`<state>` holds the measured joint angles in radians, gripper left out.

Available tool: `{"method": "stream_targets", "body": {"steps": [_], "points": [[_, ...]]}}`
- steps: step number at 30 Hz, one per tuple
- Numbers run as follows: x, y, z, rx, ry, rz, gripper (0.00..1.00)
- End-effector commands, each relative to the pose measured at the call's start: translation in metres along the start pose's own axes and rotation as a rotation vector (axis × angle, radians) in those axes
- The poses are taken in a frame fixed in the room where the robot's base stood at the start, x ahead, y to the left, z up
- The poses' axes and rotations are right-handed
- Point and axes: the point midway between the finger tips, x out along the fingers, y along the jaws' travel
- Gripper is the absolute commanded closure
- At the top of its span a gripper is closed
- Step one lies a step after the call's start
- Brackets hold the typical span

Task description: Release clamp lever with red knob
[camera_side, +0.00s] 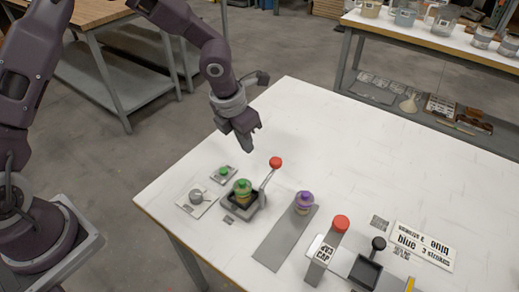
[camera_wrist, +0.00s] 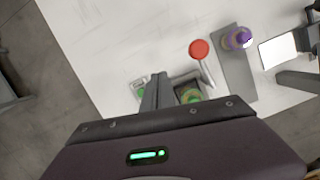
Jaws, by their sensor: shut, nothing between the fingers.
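The clamp lever (camera_side: 266,181) is a thin metal arm with a red knob (camera_side: 275,162) on its end, rising up and right from a dark clamp base (camera_side: 244,209). A jar with a green cap (camera_side: 242,187) sits in the clamp. In the wrist view the red knob (camera_wrist: 199,49) and the lever (camera_wrist: 207,75) show ahead and to the right of my fingers. My gripper (camera_side: 248,150) is shut and empty, above the table, up and left of the red knob and apart from it. In the wrist view my gripper (camera_wrist: 154,95) partly hides the clamp and jar.
A purple-capped jar (camera_side: 304,202) stands on a grey strip (camera_side: 284,243) right of the clamp. A small scale (camera_side: 198,198) and a green-button box (camera_side: 223,174) are at left. The table's back is clear.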

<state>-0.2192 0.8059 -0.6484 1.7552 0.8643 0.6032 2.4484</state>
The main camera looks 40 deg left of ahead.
Motion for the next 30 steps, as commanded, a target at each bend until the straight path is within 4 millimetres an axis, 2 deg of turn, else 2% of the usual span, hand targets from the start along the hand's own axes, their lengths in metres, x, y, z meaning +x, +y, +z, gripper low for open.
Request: {"method": "stream_targets", "body": {"steps": [3,10,15,25,26,28,29,30], "points": [[-0.029,0.007,0.005,-0.003,-0.004,0.001,1.0],[-0.07,0.015,0.009,-0.001,-0.002,0.002,1.0],[-0.081,0.017,0.01,0.001,0.0,0.001,1.0],[-0.085,0.018,0.008,-0.024,0.001,0.011,1.0],[-0.089,0.018,0.005,-0.062,0.002,0.024,1.0],[-0.109,0.023,-0.009,-0.249,-0.004,0.085,1.0],[-0.121,0.026,-0.019,-0.374,-0.015,0.119,1.0],[-0.141,0.03,-0.033,-0.575,-0.042,0.164,1.0]]}}
